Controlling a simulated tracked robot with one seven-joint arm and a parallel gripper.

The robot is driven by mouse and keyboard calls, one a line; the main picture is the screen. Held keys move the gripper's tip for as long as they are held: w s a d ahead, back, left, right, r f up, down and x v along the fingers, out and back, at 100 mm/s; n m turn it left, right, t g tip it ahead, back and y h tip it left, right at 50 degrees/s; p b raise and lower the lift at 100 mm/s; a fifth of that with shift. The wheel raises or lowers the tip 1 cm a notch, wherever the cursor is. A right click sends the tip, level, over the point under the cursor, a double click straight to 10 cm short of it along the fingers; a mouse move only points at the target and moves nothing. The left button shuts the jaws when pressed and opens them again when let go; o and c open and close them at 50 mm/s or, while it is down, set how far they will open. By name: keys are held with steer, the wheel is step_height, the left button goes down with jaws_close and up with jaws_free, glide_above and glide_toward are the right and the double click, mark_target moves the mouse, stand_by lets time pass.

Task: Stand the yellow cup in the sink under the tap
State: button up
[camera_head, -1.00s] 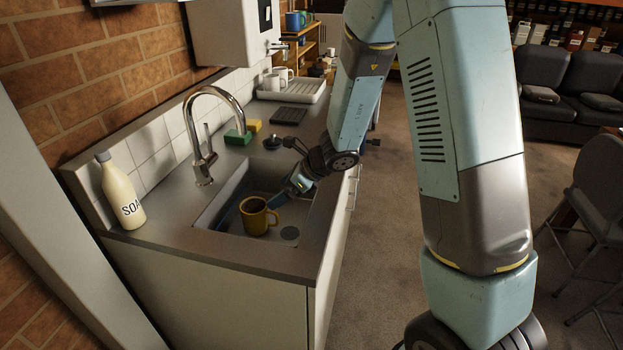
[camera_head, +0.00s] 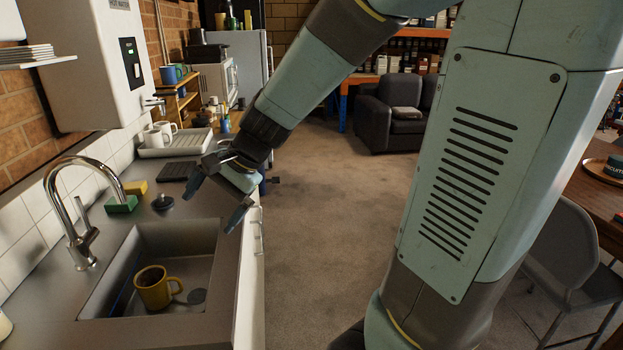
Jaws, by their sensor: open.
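The yellow cup (camera_head: 153,288) stands upright on the floor of the sink (camera_head: 211,249), with its handle to the right and dark inside. The chrome tap (camera_head: 78,235) rises from the counter left of the sink, and its spout arches over toward the basin. The cup is near the spout's side, but I cannot tell whether it is exactly below the outlet. My gripper (camera_head: 213,208) is open and empty, above the sink's far right edge, up and right of the cup and clear of it.
A green and yellow sponge pair (camera_head: 121,204), a dark plug (camera_head: 162,202) and a black mat (camera_head: 177,172) lie beyond the sink. A white draining tray (camera_head: 176,148) with white mugs stands farther back. A white wall heater (camera_head: 92,75) hangs above. Open floor lies to the right.

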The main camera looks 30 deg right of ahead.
steer(key=s+d+r+n+t+h, duration=0.1)
steer(key=s+d+r+n+h, duration=0.2)
steer(key=s+d, duration=0.3)
steer(key=s+d+r+n+t+h, duration=0.2)
steer(key=s+d+r+n+h, duration=0.1)
steer(key=s+d+r+n, duration=0.2)
steer(key=s+d, duration=0.2)
steer(key=d, duration=0.2)
steer(key=shift+n+h, duration=0.3)
steer(key=shift+h, duration=0.1)
steer(key=shift+w, duration=0.15)
stand_by(0.4)
